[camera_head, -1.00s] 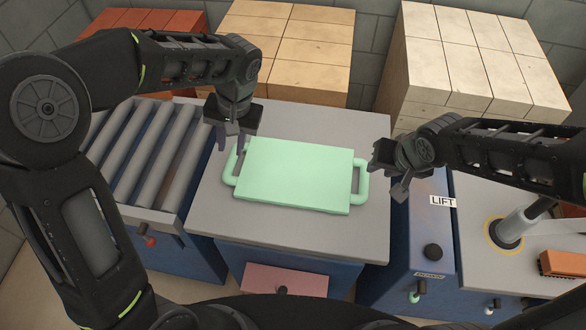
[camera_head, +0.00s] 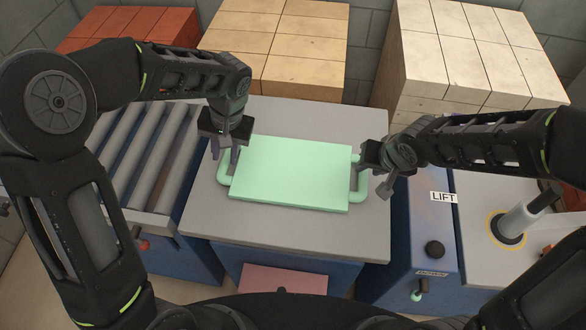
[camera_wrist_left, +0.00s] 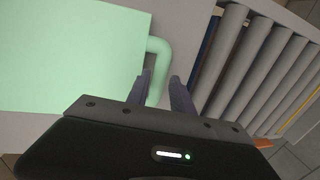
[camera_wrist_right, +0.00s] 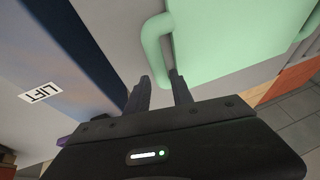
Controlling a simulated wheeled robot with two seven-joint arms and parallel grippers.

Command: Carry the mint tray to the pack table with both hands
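The mint tray (camera_head: 293,172) lies flat on a grey-topped table (camera_head: 300,231), with a loop handle at each end. In the head view my left gripper (camera_head: 226,156) points down at the tray's left handle (camera_head: 223,176). In the left wrist view its open fingers (camera_wrist_left: 160,88) stand on either side of the handle's line, not closed on it. My right gripper (camera_head: 374,172) is at the right handle (camera_head: 360,190) and hides part of it. In the right wrist view its fingers (camera_wrist_right: 160,92) are apart, close by the handle's bend (camera_wrist_right: 155,50). I cannot tell which table is the pack table.
A roller conveyor (camera_head: 150,160) adjoins the table on the left. A blue unit labelled LIFT (camera_head: 443,197) stands on the right, with a grey-topped unit (camera_head: 480,250) beyond. Stacks of red, tan (camera_head: 275,45) and pale blocks (camera_head: 465,60) stand behind.

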